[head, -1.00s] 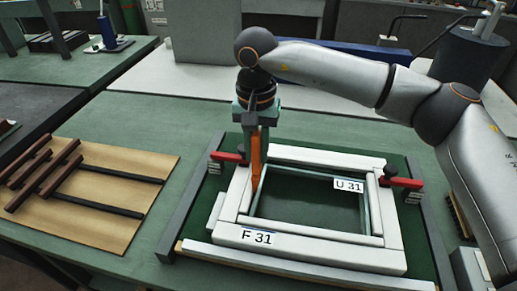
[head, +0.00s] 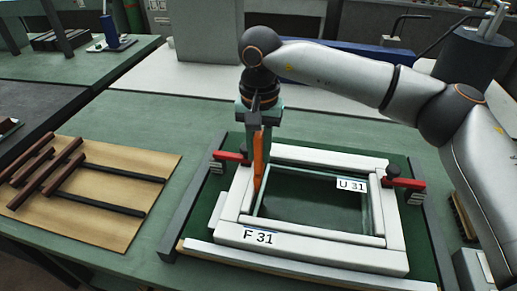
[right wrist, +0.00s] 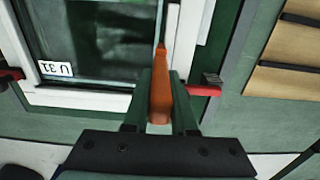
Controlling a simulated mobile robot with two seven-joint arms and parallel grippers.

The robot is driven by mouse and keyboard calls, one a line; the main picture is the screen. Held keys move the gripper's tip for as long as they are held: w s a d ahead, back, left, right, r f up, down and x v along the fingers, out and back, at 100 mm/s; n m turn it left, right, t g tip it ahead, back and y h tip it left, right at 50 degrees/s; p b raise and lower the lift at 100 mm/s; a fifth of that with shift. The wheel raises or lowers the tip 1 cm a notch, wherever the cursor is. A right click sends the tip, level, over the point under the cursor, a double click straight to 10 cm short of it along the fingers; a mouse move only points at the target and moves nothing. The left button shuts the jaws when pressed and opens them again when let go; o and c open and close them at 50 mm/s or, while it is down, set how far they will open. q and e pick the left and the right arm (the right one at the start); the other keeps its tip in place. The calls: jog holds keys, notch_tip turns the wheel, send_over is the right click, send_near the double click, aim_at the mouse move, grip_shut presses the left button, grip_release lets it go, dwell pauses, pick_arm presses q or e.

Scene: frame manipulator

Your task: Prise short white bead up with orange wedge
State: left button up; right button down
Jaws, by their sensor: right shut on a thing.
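My right gripper (head: 258,128) is shut on the orange wedge (head: 261,150), which points down. The wedge's tip is at the inner edge of the left side of the white frame (head: 300,259), by the short white bead (head: 247,200) there. I cannot tell whether the tip is under the bead or only touching it. In the right wrist view the wedge (right wrist: 161,90) sits between the two fingers of the right gripper (right wrist: 160,100), its thin end reaching along the dark pane's edge. My left gripper is not in view.
Red clamps (head: 230,156) (head: 405,183) hold the frame at both sides on a green board. A loose-looking white strip (head: 216,213) lies left of the frame. A tan board with dark bars (head: 110,205) is at the left.

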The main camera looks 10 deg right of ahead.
jog(key=shift+s+d+r, duration=0.1)
jog(key=shift+s+d, duration=0.05)
jog(key=shift+d, duration=0.25)
notch_tip(320, 180, up, 8)
jog(key=p, duration=0.5)
